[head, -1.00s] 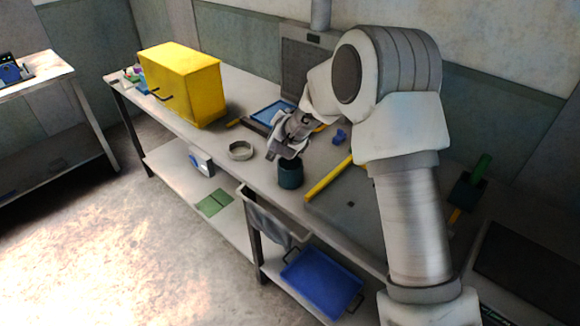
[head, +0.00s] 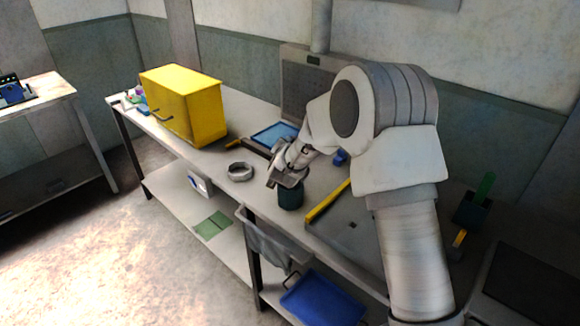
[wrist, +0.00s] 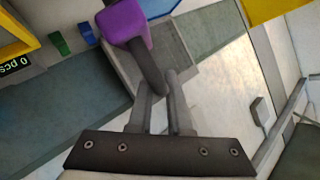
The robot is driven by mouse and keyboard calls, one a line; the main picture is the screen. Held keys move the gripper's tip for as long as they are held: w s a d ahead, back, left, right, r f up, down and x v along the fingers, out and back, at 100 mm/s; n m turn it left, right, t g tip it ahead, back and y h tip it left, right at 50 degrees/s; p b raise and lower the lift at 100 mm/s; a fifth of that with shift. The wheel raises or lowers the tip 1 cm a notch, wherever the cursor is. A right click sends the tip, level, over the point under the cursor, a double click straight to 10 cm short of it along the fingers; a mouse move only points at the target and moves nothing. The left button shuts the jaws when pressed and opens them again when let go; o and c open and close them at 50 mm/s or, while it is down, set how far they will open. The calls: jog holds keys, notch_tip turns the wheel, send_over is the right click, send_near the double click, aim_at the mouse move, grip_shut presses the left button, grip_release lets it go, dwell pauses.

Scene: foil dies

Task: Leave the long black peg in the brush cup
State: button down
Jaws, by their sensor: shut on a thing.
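In the wrist view, my gripper (wrist: 160,82) is shut on a dark rod, the black peg (wrist: 150,68). A purple block (wrist: 125,22) sits on the peg's length beyond the fingertips, and a dark end shows past it. In the head view, my gripper (head: 285,180) is just above a dark teal cup (head: 291,198), which looks like the brush cup, and partly covers its mouth. The peg cannot be made out in the head view, so I cannot tell whether any of it is inside the cup.
A grey ring-shaped dish (head: 240,173) lies left of the cup. A yellow bar (head: 328,200) edges a grey board to the right. A yellow cabinet (head: 205,112) stands at the bench's far left. A dark green holder (head: 472,210) is at the right.

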jog(key=shift+f+b, duration=3.45)
jog(key=shift+f, duration=0.15)
jog(key=shift+a, duration=0.1)
jog(key=w+a+p, duration=0.1)
jog(key=a, duration=0.5)
jog(key=shift+w+p, duration=0.2)
jog(key=shift+p, duration=0.15)
jog(key=shift+a, duration=0.1)
notch_tip(320, 180, up, 10)
jog(key=p, duration=0.6)
jog(key=shift+p, duration=0.35)
